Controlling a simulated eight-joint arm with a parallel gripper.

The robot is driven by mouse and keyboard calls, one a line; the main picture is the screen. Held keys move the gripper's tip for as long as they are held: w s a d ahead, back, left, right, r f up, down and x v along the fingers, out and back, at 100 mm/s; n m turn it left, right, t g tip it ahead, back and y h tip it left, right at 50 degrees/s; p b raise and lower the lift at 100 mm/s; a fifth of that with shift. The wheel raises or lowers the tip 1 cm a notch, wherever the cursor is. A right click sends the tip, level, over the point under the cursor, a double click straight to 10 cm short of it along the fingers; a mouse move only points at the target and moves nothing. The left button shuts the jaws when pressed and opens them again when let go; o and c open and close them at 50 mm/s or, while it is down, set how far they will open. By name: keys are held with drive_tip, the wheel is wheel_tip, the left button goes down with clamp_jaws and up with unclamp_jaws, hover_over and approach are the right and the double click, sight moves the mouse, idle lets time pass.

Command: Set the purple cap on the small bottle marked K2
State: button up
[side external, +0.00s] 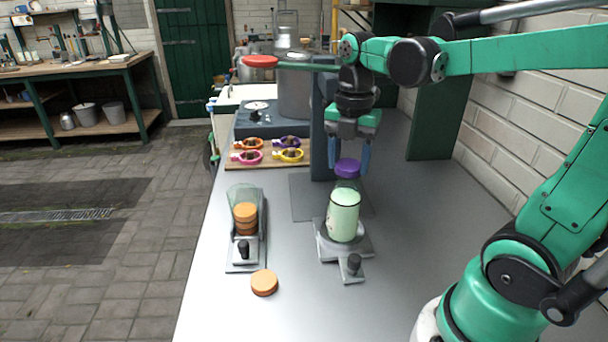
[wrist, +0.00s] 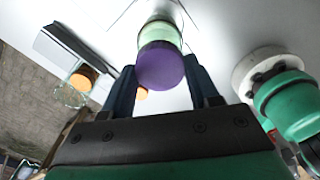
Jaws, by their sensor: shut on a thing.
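My gripper (side external: 348,168) points down with its blue fingers shut on the purple cap (side external: 348,168). In the wrist view the cap (wrist: 160,66) sits between the two fingertips. A small bottle of pale green contents (side external: 344,218) stands upright on a grey stand with a black knob, below the cap. Clear glass shows between the green contents and the cap. In the wrist view the bottle (wrist: 160,34) lies directly beyond the cap. I cannot tell whether cap and bottle touch. No K2 mark is readable.
Left of the bottle, a clear holder (side external: 246,192) contains stacked orange discs (side external: 245,216); a loose orange disc (side external: 264,283) lies nearer. Behind is a wooden board (side external: 235,163) with several coloured rings. The right part of the grey bench (side external: 400,200) is clear.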

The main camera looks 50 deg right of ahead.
idle(0.3)
drive_tip(key=o, duration=1.3)
drive_tip(key=shift+c, duration=0.3)
drive_tip(key=shift+c, duration=0.5)
drive_tip(key=shift+r, duration=3.45)
